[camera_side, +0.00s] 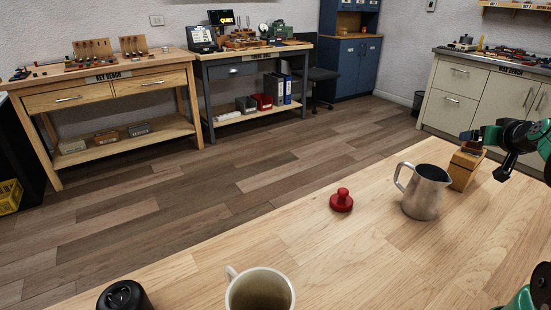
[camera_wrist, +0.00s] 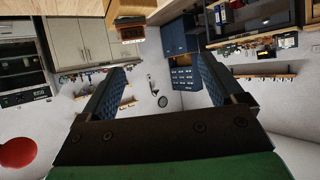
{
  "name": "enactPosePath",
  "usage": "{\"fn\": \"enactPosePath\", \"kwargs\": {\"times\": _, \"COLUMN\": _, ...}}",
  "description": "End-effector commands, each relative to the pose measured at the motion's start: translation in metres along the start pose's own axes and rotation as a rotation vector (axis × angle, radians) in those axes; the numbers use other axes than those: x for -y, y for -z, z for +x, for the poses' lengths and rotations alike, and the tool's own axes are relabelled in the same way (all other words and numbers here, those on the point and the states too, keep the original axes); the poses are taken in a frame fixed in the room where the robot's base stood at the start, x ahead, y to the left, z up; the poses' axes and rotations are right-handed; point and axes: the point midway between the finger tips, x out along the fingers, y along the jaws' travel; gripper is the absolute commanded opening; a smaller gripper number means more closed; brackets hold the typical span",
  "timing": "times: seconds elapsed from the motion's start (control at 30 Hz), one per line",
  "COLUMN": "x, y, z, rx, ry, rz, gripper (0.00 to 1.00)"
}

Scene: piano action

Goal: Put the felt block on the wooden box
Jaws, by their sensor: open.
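A tan wooden block-shaped thing (camera_side: 464,171), which looks like the wooden box, stands on the table behind the metal jug. Its top has a darker, orange-brown part. My gripper (camera_side: 471,137) is close above this top at the right of the side view; I cannot tell whether they touch. In the wrist view my gripper (camera_wrist: 161,72) is open, with blue textured fingers wide apart and nothing seen held between them.
A metal jug (camera_side: 425,192) stands just in front of the wooden thing. A red knobbed piece (camera_side: 341,201) is left of the jug. A cream mug (camera_side: 259,291) and a black round object (camera_side: 124,296) are at the near edge. The table's middle is clear.

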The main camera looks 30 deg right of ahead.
Motion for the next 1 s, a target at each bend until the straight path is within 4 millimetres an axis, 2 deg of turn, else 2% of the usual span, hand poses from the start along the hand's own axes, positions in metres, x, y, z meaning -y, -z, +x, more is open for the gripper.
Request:
{"fn": "enactPosePath", "kwargs": {"times": 0.03, "x": 0.031, "y": -0.003, "z": -0.003, "rx": 0.031, "ry": 0.073, "rz": -0.034, "gripper": 0.88}}
{"fn": "enactPosePath", "kwargs": {"times": 0.07, "x": 0.051, "y": -0.006, "z": -0.007, "rx": 0.055, "ry": 0.119, "rz": -0.058, "gripper": 0.88}}
{"fn": "enactPosePath", "kwargs": {"times": 0.1, "x": 0.079, "y": -0.011, "z": -0.014, "rx": 0.092, "ry": 0.184, "rz": -0.094, "gripper": 0.88}}
{"fn": "enactPosePath", "kwargs": {"times": 0.2, "x": 0.146, "y": -0.033, "z": -0.043, "rx": 0.194, "ry": 0.344, "rz": -0.201, "gripper": 0.88}}
{"fn": "enactPosePath", "kwargs": {"times": 0.3, "x": 0.194, "y": -0.059, "z": -0.08, "rx": 0.289, "ry": 0.47, "rz": -0.317, "gripper": 0.88}}
{"fn": "enactPosePath", "kwargs": {"times": 0.4, "x": 0.222, "y": -0.083, "z": -0.115, "rx": 0.36, "ry": 0.554, "rz": -0.423, "gripper": 0.88}}
{"fn": "enactPosePath", "kwargs": {"times": 0.5, "x": 0.235, "y": -0.101, "z": -0.14, "rx": 0.406, "ry": 0.603, "rz": -0.503, "gripper": 0.88}}
{"fn": "enactPosePath", "kwargs": {"times": 0.6, "x": 0.24, "y": -0.11, "z": -0.154, "rx": 0.429, "ry": 0.627, "rz": -0.551, "gripper": 0.88}}
{"fn": "enactPosePath", "kwargs": {"times": 1.0, "x": 0.241, "y": -0.114, "z": -0.159, "rx": 0.438, "ry": 0.632, "rz": -0.568, "gripper": 0.88}}
